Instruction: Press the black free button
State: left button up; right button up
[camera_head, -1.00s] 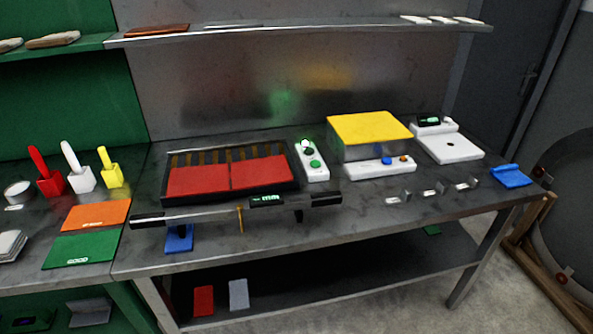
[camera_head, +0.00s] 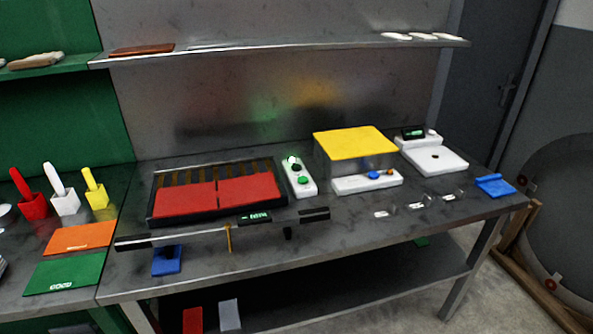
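A narrow white control box (camera_head: 310,192) stands on the grey workbench, between the red-panelled black tray and the yellow-topped box. On its sloping top a black button (camera_head: 296,167) sits toward the far end, with a small pale spot beside it. A green button (camera_head: 303,181) sits nearer the front. The labels on the box are too small to read. Neither of my grippers shows in the head view, and nothing covers the control box.
The black tray (camera_head: 151,219) with red panels is left of the control box. The yellow-topped box (camera_head: 355,142) and a white scale (camera_head: 445,163) are right. A long bar with a display (camera_head: 254,217) lies in front. A shelf (camera_head: 300,46) hangs above.

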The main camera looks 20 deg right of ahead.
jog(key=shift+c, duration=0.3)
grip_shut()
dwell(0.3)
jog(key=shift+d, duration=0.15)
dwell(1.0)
